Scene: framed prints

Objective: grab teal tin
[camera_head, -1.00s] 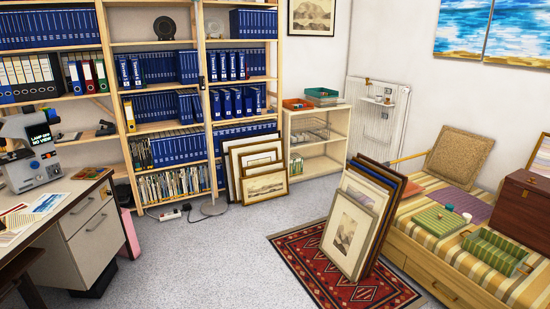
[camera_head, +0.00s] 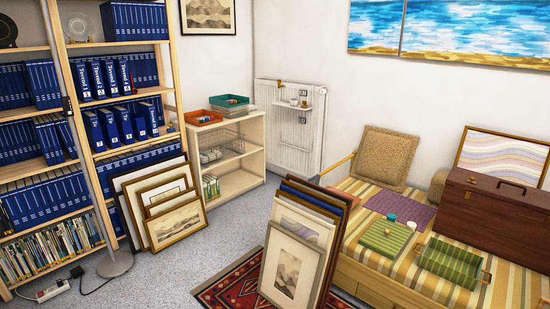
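A small teal tin (camera_head: 391,218) sits on a green striped flat box (camera_head: 386,238) on the daybed at the right. It is small in view, and its details are hard to tell. A small pale round item (camera_head: 411,225) is close to its right. Neither of my grippers is in view.
The daybed (camera_head: 360,277) also holds a green striped tray (camera_head: 452,262), a purple cloth (camera_head: 402,208), a cushion and a brown chest (camera_head: 492,218). Framed prints (camera_head: 291,263) lean in front of it on a red rug (camera_head: 232,290).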

